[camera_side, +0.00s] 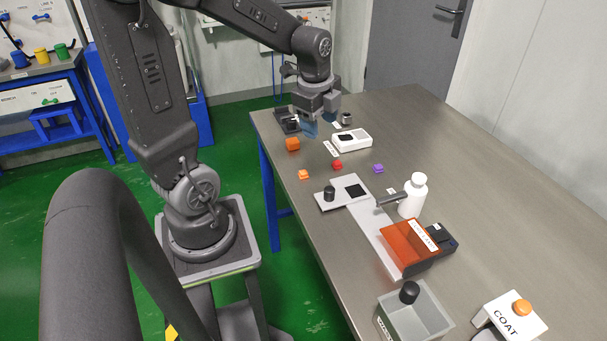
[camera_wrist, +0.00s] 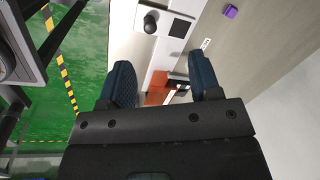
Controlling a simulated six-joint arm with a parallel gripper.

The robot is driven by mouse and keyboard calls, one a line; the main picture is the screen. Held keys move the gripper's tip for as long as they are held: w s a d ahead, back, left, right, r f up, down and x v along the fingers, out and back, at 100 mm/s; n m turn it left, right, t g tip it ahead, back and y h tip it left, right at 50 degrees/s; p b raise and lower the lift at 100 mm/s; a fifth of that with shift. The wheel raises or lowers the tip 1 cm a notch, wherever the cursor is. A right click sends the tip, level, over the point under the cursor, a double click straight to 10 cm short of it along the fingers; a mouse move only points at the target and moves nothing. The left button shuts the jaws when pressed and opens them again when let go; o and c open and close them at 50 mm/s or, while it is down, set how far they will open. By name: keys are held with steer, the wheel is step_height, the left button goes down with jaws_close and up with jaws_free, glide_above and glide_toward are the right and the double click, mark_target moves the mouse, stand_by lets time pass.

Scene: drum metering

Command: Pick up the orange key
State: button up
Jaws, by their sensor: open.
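A small orange key (camera_side: 304,174) lies on the table near its left edge in the side view, left of a red key (camera_side: 337,165) and a purple key (camera_side: 378,168). The orange key is not visible in the wrist view. My gripper (camera_side: 309,128) is above the far part of the table, behind the orange key and apart from it. In the wrist view, my gripper (camera_wrist: 162,62) shows two blue fingers spread wide with nothing between them. The purple key also shows in the wrist view (camera_wrist: 230,11).
Nearer stand a plate with a black knob (camera_side: 329,193), a white bottle (camera_side: 412,196), an orange cover (camera_side: 405,246), a grey bin (camera_side: 427,310) and a COAT button box (camera_side: 511,317). The table's right side is clear.

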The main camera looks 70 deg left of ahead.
steer(key=a+f+m+g, duration=0.2)
steer(key=a+f+m, duration=0.4)
steer(key=a, duration=0.3)
glide_above(304, 172)
steer(key=shift+h, duration=0.4)
steer(key=f, duration=0.8)
steer(key=shift+s+f, duration=0.3)
steer(key=shift+f, duration=0.1)
steer(key=shift+w+f, duration=0.15)
steer(key=shift+f, duration=1.25)
steer(key=shift+w+f, duration=0.1)
steer(key=shift+f, duration=1.25)
steer(key=c, duration=1)
